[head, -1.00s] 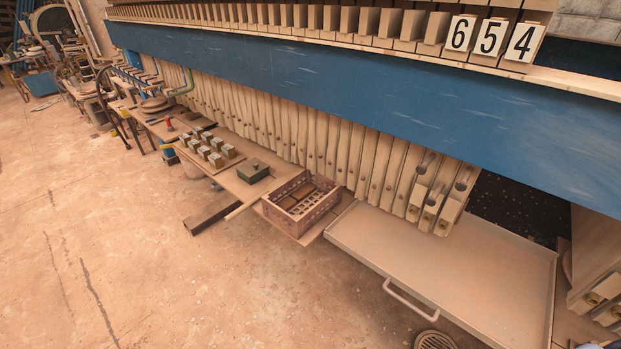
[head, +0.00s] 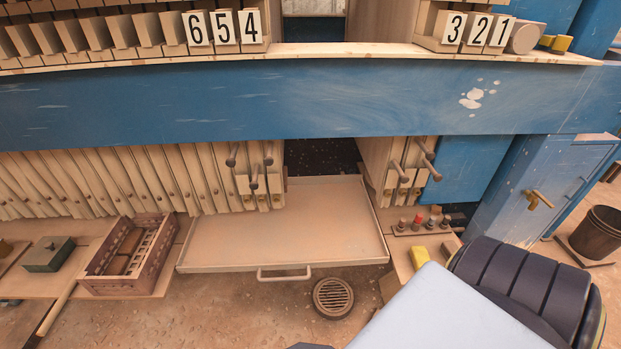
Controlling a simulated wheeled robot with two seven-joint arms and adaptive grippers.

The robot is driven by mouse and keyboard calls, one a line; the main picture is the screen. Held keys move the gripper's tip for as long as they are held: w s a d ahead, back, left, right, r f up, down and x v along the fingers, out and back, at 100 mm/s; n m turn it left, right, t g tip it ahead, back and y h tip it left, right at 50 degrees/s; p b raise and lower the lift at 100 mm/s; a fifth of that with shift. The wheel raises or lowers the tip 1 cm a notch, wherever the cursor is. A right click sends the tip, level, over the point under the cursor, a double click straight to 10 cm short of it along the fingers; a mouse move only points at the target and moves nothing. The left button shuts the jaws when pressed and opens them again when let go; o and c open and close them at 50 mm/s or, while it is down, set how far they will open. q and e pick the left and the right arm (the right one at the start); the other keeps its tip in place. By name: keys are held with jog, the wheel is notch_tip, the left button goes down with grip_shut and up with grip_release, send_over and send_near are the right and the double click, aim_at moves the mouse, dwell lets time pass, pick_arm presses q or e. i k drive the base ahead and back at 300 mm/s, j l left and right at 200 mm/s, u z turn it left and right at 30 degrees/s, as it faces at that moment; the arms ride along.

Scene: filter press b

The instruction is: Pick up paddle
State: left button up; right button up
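I cannot make out a paddle in the head view. Neither of my grippers can be seen. A pale and dark ribbed part of my own body fills the lower right corner and hides what lies behind it. The filter press has a long blue beam (head: 300,100) across the view, with a row of beige plates (head: 110,180) hanging below it on the left. A shallow tray (head: 285,225) with a front handle sits under the gap between the plates.
A reddish crate (head: 163,268) with brown blocks stands left of the tray, beside a dark green box (head: 48,254). Small knobs (head: 420,224) and a yellow block (head: 419,257) are on the right. A round drain (head: 334,298) lies in the floor. A bin (head: 598,234) stands far right.

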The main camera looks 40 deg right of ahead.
aim_at(44, 329)
jog(key=z, duration=1.05)
jog(key=u, duration=1.65)
